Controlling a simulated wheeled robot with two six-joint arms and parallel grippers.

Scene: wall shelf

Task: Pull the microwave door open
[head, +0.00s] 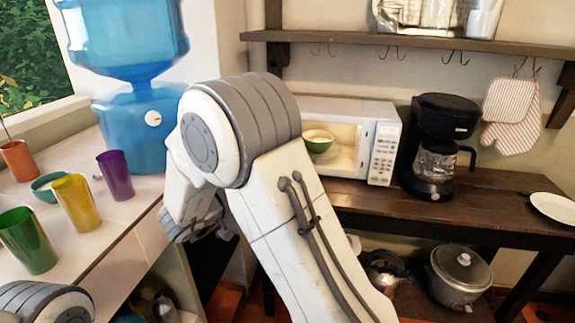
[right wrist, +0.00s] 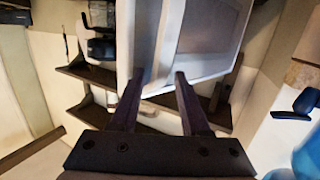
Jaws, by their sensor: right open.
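The white microwave (head: 385,150) stands on the dark wooden counter in the head view. Its lit inside shows at the front, with a green bowl (head: 320,143) in it. My right arm hides its left side and the door there. In the right wrist view the microwave front (right wrist: 148,30) and a pale panel with a grey window, seemingly the door (right wrist: 207,40), lie beyond the fingers. My right gripper (right wrist: 160,75) is open, with its fingertips apart near the panel's edge. I cannot tell whether they touch it. My left gripper is out of view.
A black coffee maker (head: 435,150) stands right of the microwave. A blue water dispenser (head: 130,125) and several cups, including a purple one (head: 116,175), stand on the left counter. A wall shelf (head: 430,42) with hooks runs above. A white plate (head: 553,207) lies on the right.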

